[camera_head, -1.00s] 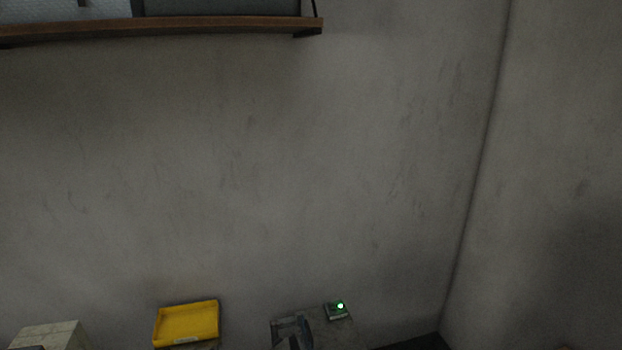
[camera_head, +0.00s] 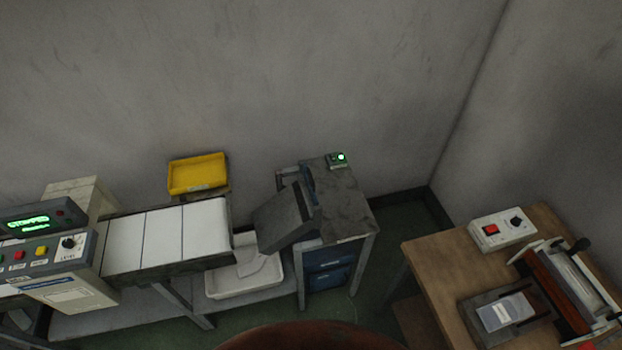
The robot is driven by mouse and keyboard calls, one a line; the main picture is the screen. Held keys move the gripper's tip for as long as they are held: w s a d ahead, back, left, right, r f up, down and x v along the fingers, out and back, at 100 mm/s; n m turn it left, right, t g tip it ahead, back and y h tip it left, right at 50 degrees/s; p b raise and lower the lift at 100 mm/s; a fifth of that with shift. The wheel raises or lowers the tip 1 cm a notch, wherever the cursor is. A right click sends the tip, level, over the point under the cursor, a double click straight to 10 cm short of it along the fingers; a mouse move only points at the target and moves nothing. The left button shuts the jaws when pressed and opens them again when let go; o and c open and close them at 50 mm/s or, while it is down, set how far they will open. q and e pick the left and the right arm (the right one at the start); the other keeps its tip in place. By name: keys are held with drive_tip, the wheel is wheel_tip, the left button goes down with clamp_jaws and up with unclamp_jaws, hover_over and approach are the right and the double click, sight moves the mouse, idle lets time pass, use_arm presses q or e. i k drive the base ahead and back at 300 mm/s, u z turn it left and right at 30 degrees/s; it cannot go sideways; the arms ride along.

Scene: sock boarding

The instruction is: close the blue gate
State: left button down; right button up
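A grey machine (camera_head: 343,205) on a metal frame stands against the back wall, with a tilted dark grey chute or flap (camera_head: 283,218) on its left side. A narrow upright blue part (camera_head: 309,186) shows at the upper edge of that chute; I cannot tell for sure whether it is the blue gate, or whether it is open or shut. Blue drawer-like fronts (camera_head: 329,279) are under the machine. Neither of my grippers is in view.
A white-belted conveyor (camera_head: 163,238) leads toward the chute, with a control panel (camera_head: 42,235) lit green at left. A white tray (camera_head: 222,288) sits below. A yellow tray (camera_head: 197,174) stands behind. A wooden table (camera_head: 436,262) with devices is at right. Green floor shows between.

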sight(310, 181)
drive_tip(key=u, duration=0.9)
drive_tip(key=k, duration=0.7)
drive_tip(key=z, duration=0.9)
